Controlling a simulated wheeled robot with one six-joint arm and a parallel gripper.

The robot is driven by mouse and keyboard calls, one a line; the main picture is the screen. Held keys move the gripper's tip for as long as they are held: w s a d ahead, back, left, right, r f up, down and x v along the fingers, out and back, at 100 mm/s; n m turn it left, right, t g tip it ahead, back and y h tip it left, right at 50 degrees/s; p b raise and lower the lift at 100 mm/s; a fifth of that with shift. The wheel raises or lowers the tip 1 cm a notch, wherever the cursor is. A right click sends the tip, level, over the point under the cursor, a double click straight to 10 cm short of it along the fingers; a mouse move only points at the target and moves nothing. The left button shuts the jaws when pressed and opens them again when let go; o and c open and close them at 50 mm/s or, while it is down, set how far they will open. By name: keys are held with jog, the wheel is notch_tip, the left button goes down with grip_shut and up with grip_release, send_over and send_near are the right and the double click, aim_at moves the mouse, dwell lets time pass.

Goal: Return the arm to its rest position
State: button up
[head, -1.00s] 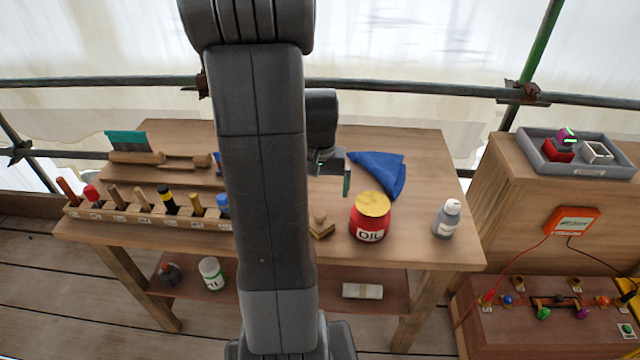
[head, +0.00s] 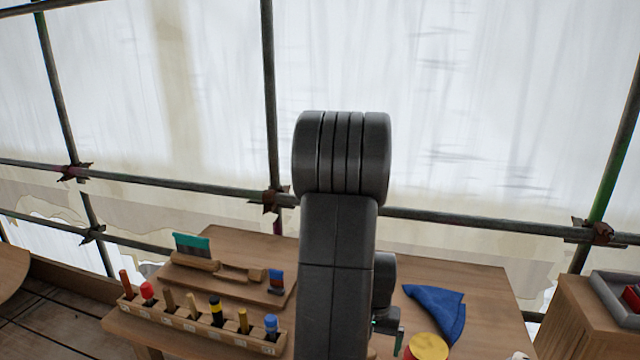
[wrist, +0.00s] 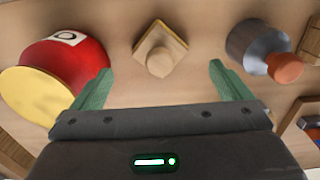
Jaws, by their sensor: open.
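My dark grey arm rises in the middle of the head view, in front of the workbench (head: 482,285), and is bent at its top. My gripper (head: 398,342) is partly hidden behind the arm, with a green fingertip showing just left of the red tin. In the wrist view my gripper (wrist: 161,84) has its two green fingers wide apart with nothing between them. A small wooden block (wrist: 160,50) lies beyond the fingers, apart from them. A red tin with a yellow lid (wrist: 65,70) is beside the left finger.
A tool rack (head: 195,325) with several handles stands left of the arm. A blue cloth (head: 437,310) lies to the right, above the tin's yellow lid (head: 428,346). A grey tray (head: 615,298) is at far right. Scaffold poles (head: 450,218) cross behind the bench.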

notch_tip(320, 180, down, 5)
jog(key=shift+f, duration=0.1)
jog(key=shift+w+r, duration=0.1)
jog(key=shift+r, duration=0.55)
